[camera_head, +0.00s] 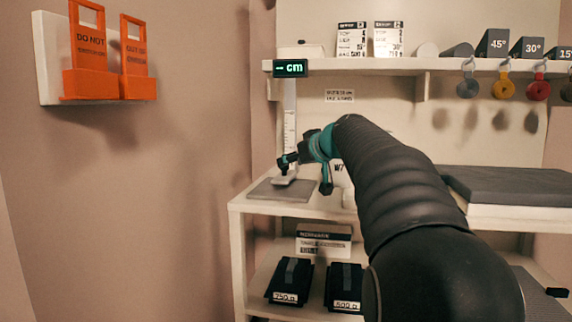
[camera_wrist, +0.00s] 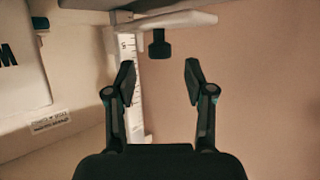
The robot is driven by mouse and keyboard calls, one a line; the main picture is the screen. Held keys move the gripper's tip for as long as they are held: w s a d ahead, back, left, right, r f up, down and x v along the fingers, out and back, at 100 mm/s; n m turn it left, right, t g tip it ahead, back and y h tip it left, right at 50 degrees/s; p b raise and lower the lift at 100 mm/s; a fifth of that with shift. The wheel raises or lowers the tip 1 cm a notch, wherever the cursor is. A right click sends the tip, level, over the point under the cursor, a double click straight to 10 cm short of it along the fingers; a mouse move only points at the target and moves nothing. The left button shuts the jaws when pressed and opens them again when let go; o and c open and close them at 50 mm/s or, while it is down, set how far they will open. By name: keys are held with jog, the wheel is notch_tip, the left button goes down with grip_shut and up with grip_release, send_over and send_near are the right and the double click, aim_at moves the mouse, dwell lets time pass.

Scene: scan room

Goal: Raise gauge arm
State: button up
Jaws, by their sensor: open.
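The gauge is a white upright scale (camera_head: 290,128) with a "-- cm" display (camera_head: 290,68) at its top. The scale also shows in the wrist view (camera_wrist: 128,70), behind my left finger. The gauge arm (camera_wrist: 175,21) is a pale bar across the top of the wrist view, with a black knob (camera_wrist: 160,43) on it. In the head view the arm (camera_head: 285,180) is low on the scale, partly hidden by my gripper (camera_head: 291,163). My gripper (camera_wrist: 160,68) is open and empty. The knob appears between and just beyond its fingertips, apart from both.
A grey plate (camera_head: 267,190) lies under the scale on the white cart. A shelf (camera_head: 385,66) with angle blocks and hanging coloured tags is above. A grey pad (camera_head: 510,184) is at right. Black weights (camera_head: 290,281) lie below. Orange holders (camera_head: 91,84) hang on the left wall.

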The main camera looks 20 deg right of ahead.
aim_at(286, 170)
jog(key=shift+x, duration=1.9)
jog(key=shift+c, duration=0.3)
grip_shut()
